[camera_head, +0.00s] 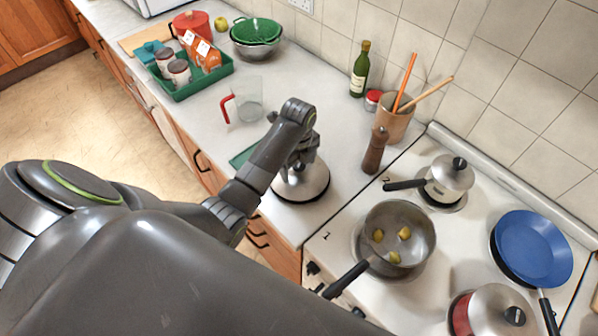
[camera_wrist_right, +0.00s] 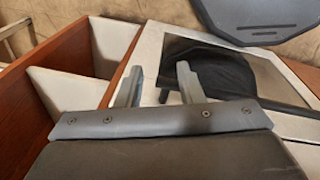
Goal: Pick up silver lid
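A silver lid (camera_head: 312,190) lies on the white worktop, just left of the hob. My left gripper (camera_head: 299,163) is pointing down over the middle of this lid. The gripper and wrist hide the lid's knob, so I cannot tell whether the fingers are open or closed on it. An open grey saucepan (camera_head: 428,232) with yellow pieces inside stands on the hob to the right. My right gripper (camera_wrist_right: 160,88) shows in the right wrist view with its fingers apart and nothing between them.
A pepper mill (camera_head: 375,152), a utensil pot (camera_head: 395,124) and a measuring jug (camera_head: 247,103) stand around the lid. A lidded saucepan (camera_head: 447,180), a blue pan (camera_head: 533,247) and a red lidded pot (camera_head: 462,316) are on the hob. A green tray (camera_head: 205,84) stands farther back.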

